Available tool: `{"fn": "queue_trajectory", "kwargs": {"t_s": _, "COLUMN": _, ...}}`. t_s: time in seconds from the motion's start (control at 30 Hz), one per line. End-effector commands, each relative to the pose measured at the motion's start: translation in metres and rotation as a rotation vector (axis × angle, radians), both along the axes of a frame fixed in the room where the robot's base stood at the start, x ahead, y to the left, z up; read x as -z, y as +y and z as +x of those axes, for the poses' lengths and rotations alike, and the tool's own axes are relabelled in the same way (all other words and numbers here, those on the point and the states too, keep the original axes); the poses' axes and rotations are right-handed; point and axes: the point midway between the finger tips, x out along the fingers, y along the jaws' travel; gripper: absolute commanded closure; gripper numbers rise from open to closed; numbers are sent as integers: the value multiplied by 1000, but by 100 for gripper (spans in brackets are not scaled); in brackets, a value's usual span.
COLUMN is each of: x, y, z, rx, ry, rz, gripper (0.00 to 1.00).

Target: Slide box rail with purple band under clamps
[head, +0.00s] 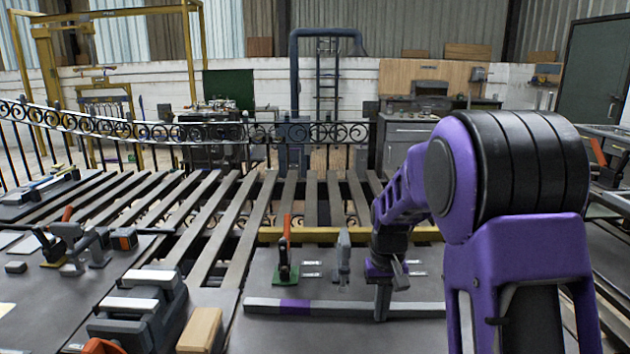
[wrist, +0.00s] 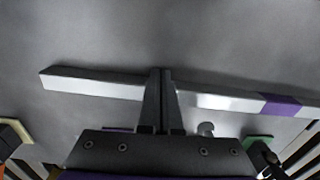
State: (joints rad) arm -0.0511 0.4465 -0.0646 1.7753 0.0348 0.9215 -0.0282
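The box rail (head: 340,309) is a long grey bar with a purple band (head: 294,306) near its left end. It lies flat on the dark plate, and in the wrist view the band (wrist: 281,104) is at the right. A clamp with a red-orange handle and green base (head: 285,262) stands beyond the rail, with a grey upright clamp (head: 343,258) to its right. My gripper (head: 382,312) looks shut, its fingers together (wrist: 162,75).
A yellow bar (head: 400,234) runs behind the clamps. Slats (head: 200,215) lie behind and left of the plate. A dark vise-like fixture (head: 140,308) and a tan block (head: 201,330) stand at the front left. The plate (head: 290,335) is bare in front of the rail.

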Motion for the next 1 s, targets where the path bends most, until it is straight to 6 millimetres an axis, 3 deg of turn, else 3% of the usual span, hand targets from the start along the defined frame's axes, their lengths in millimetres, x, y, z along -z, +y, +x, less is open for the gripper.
{"fn": "queue_trajectory", "kwargs": {"t_s": 1.0, "x": 0, "y": 0, "z": 21, "rx": 0, "ry": -2, "rz": 0, "gripper": 100}}
